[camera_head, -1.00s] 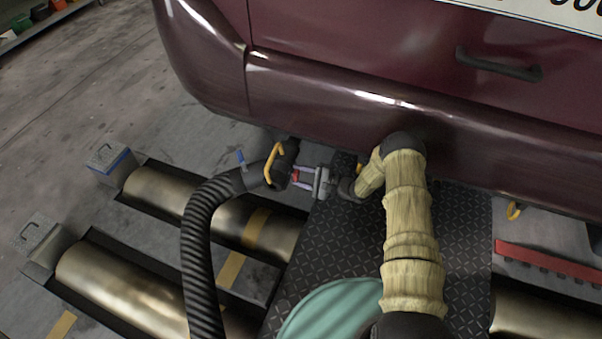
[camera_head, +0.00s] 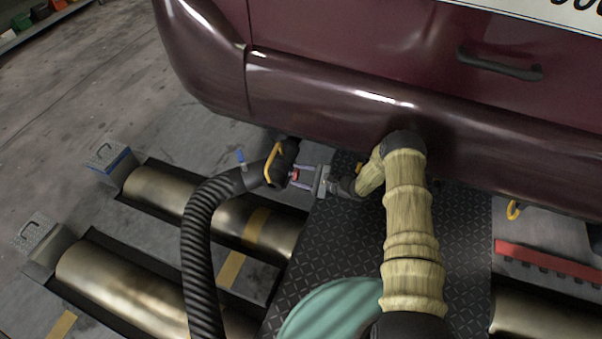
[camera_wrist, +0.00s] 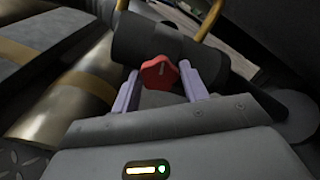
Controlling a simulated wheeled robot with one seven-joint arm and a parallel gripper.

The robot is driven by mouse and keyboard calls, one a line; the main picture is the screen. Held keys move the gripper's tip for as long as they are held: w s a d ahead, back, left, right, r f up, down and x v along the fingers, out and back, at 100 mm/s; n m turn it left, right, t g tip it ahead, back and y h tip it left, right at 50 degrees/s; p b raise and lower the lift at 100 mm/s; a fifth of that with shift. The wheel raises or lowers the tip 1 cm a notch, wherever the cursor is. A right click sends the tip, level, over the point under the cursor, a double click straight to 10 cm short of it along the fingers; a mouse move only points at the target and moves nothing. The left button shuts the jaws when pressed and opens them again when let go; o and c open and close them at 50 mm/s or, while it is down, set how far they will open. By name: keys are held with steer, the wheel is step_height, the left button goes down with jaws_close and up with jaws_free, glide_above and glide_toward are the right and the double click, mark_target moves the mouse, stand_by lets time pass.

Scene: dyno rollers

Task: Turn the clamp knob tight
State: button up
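The red clamp knob (camera_wrist: 159,73) is in the middle of the wrist view, on the side of the dark hose nozzle (camera_wrist: 160,48). A white mark shows on its face. My gripper (camera_wrist: 160,84) has its two pale fingers on either side of the knob. A gap shows at the left finger; the right finger is close to the knob, and I cannot tell if it touches. In the head view my gripper (camera_head: 299,177) points left at the knob (camera_head: 293,175), which is small and partly hidden. The nozzle (camera_head: 279,165) with its yellow handle (camera_head: 271,163) sits under the car's bumper.
The maroon car bumper (camera_head: 330,100) hangs just above my arm. A black ribbed hose (camera_head: 196,240) runs down from the nozzle. Metal rollers (camera_head: 165,190) lie in the floor at left, and a red rail (camera_head: 550,257) is at right. A dark tread plate (camera_head: 340,235) lies below.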

steer(key=o, duration=0.3)
steer(key=shift+d+r, duration=0.1)
steer(key=p+v, duration=0.6)
steer(key=v, duration=1.1)
steer(key=shift+s, duration=0.15)
steer(key=shift+d, duration=0.1)
